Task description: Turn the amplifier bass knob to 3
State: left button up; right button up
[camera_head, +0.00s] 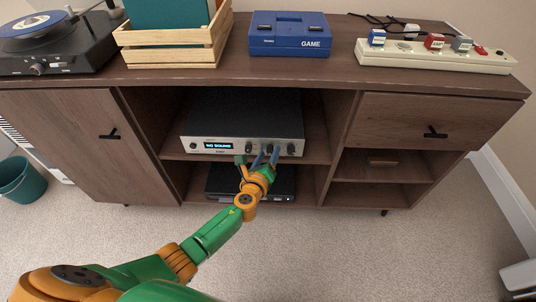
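The amplifier (215,135) is a silver-fronted unit with a dark top on the upper middle shelf. Its lit display (218,146) reads "NO SOUND". Several dark knobs run along the right half of its front; one knob (290,149) shows clear at the right. My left gripper (267,154) is at the front panel, with its two blue-grey fingers apart at the middle knobs. The fingers partly hide those knobs. I cannot tell whether they touch or clasp one. Knob labels and settings are too small to read. My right gripper is out of view.
A dark device (222,181) sits on the shelf below, partly behind my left gripper. The brown cabinet (335,82) bears a turntable (55,55), a wooden crate (160,57), a blue game console (290,40) and a power strip (430,57). Carpet in front is clear.

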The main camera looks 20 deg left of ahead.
pick_arm(q)
jog(key=shift+s+r, duration=0.1)
jog(key=p+v, duration=0.3)
jog(key=v, duration=0.3)
jog(key=shift+s, duration=0.4)
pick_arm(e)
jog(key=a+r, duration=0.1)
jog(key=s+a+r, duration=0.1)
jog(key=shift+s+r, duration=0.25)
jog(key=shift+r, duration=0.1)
